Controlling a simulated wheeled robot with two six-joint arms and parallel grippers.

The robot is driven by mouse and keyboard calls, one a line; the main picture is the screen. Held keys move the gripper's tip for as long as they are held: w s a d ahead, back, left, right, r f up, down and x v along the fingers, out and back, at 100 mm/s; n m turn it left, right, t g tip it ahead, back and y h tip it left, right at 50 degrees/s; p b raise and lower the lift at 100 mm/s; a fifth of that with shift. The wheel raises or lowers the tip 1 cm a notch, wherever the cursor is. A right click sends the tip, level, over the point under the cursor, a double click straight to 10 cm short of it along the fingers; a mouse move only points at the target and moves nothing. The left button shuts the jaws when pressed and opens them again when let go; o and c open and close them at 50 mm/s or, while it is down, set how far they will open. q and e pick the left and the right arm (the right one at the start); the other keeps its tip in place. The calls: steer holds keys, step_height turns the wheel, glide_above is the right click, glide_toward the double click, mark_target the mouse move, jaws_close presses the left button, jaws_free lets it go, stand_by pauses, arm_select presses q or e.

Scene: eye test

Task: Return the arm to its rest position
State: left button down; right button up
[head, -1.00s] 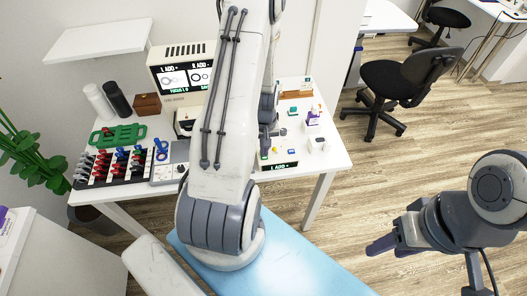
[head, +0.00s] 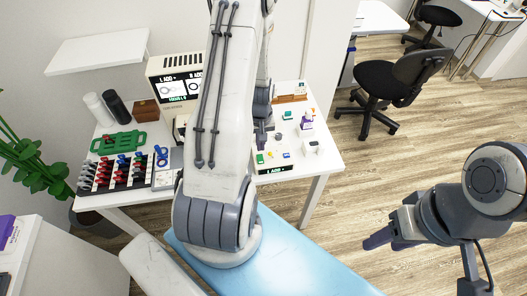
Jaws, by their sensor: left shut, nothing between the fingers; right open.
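My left arm (head: 215,120) rises large through the middle of the head view and hides part of the white table (head: 330,160) behind it. My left gripper (head: 262,142) shows past the right side of that arm, over the table near a white tray with small coloured parts. It is shut and nothing shows in it; its fingertips are small and partly hidden. My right gripper (head: 378,240), with purple fingers, is at the lower right over the wooden floor, open and empty, apart from the table.
A black chair (head: 395,85) stands behind right. A plant (head: 35,165) is at left. Floor between chair and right gripper is clear.

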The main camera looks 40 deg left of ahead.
arm_select(q)
steer(key=d+r+m+b, duration=0.1)
steer(key=d+r+m, duration=0.35)
steer(key=d, duration=0.45)
steer(key=d+r+m+b, duration=0.1)
steer(key=d+r+m, duration=0.2)
steer(key=d+r, duration=0.45)
steer(key=s+d+r+m, duration=0.2)
steer(key=s+d+m, duration=0.1)
steer(key=s+d, duration=0.1)
steer(key=s+d+r+m+b, duration=0.1)
steer(key=s+d+r+m, duration=0.1)
steer(key=s+d, duration=0.3)
steer(key=s+d+r+m+h+b, duration=0.1)
steer(key=s+d+r+m, duration=0.2)
steer(key=s+d+m, duration=0.2)
steer(key=shift+s, duration=1.2)
